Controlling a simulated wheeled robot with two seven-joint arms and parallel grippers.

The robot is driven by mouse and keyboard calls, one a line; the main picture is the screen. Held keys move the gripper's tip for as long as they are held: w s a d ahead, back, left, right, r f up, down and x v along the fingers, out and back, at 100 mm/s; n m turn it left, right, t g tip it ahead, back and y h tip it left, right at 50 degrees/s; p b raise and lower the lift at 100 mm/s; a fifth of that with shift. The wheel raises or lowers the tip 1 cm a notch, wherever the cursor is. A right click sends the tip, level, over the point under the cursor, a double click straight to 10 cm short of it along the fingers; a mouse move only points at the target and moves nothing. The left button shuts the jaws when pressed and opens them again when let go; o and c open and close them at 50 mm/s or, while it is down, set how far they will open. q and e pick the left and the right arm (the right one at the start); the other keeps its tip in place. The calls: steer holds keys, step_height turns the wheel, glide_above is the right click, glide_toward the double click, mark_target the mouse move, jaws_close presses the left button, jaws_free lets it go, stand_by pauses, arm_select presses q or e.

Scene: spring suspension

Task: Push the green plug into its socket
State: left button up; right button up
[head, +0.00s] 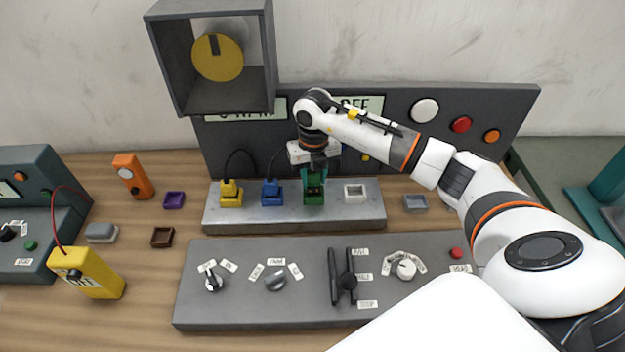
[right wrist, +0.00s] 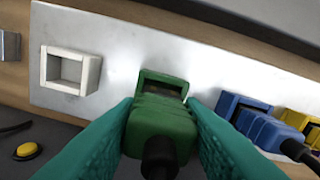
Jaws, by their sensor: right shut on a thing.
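The green plug (right wrist: 160,125) is between the teal fingers of my right gripper (head: 315,172), which is shut on it. In the right wrist view the black cable end of the plug points toward the camera. The green socket (right wrist: 164,84) is right at the plug's front, and part of its dark opening shows past the plug. The socket also shows in the head view (head: 314,199), on the light grey strip (head: 295,216). I cannot tell how far, if at all, the plug is inside. My left gripper is out of view.
A blue plug (head: 271,190) and a yellow plug (head: 231,192) stand left of the green socket, with an empty white socket (head: 355,192) to its right. A grey control panel (head: 240,310) lies in front. A dark box (head: 160,60) overhangs at upper left.

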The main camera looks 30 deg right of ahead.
step_height(320, 180, down, 2)
steer(key=shift+f+p, duration=0.2)
steer(key=shift+p, duration=0.1)
steer(key=shift+f, duration=0.3)
steer(key=o, duration=1)
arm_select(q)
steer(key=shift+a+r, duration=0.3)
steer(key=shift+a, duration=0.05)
